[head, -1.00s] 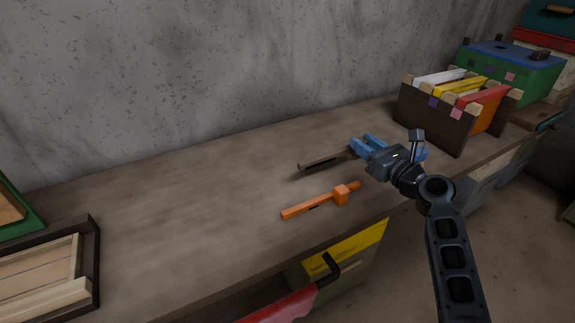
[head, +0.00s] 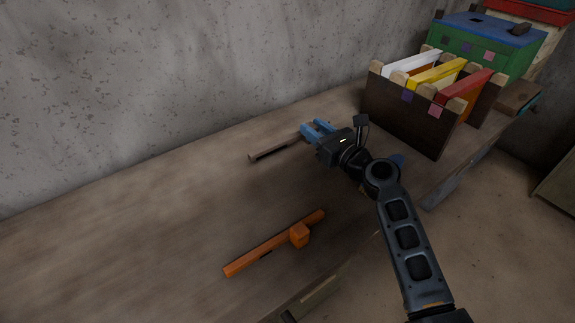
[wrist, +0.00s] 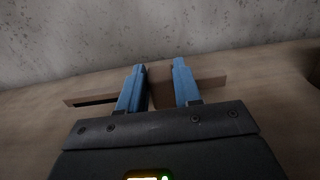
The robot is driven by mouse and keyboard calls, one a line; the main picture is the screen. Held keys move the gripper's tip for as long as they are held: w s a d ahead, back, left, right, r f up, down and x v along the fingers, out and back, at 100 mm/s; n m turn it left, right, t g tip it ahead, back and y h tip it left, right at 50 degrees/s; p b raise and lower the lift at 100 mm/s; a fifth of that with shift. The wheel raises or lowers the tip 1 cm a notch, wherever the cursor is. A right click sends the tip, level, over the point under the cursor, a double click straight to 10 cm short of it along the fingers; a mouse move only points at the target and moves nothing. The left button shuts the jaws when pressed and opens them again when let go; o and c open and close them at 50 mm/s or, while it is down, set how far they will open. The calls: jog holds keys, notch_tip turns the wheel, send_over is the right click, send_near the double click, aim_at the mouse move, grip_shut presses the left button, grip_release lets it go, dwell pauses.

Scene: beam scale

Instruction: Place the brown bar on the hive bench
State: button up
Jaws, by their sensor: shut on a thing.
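My gripper (head: 312,130) has blue fingers and is shut on the brown bar (head: 270,152). The bar sticks out to the left of the fingers in the head view. In the wrist view the bar (wrist: 212,83) runs crosswise through the fingers, with its block (wrist: 159,88) between them. The held bar is over the hive bench (head: 160,225), on the wall side. I cannot tell whether it touches the bench top. The fingers hide the bar's right part in the head view.
An orange bar (head: 270,246) with a block lies on the bench nearer the front. A dark frame box (head: 400,118) with white, yellow and red frames stands to the right, before a green box (head: 475,50) with a blue lid. The bench's left part is clear; a concrete wall (head: 180,70) bounds the back.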

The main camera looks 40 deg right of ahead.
aim_at(288, 143)
jog(key=a+f, duration=0.1)
jog(key=a, duration=0.1)
jog(key=a+f, duration=0.1)
jog(key=a, duration=0.1)
jog(key=a+f, duration=0.1)
jog(key=shift+s+a+f+b, duration=0.25)
jog(key=shift+a+f+b, duration=0.1)
jog(key=shift+a+b, duration=0.05)
jog(key=shift+f+b, duration=1.2)
jog(key=shift+f, duration=0.7)
jog(key=shift+f, duration=0.1)
jog(key=shift+f, duration=0.1)
jog(key=o, duration=1.1)
jog(key=shift+c, duration=0.2)
jog(key=shift+r, duration=0.2)
jog(key=s, duration=1.2)
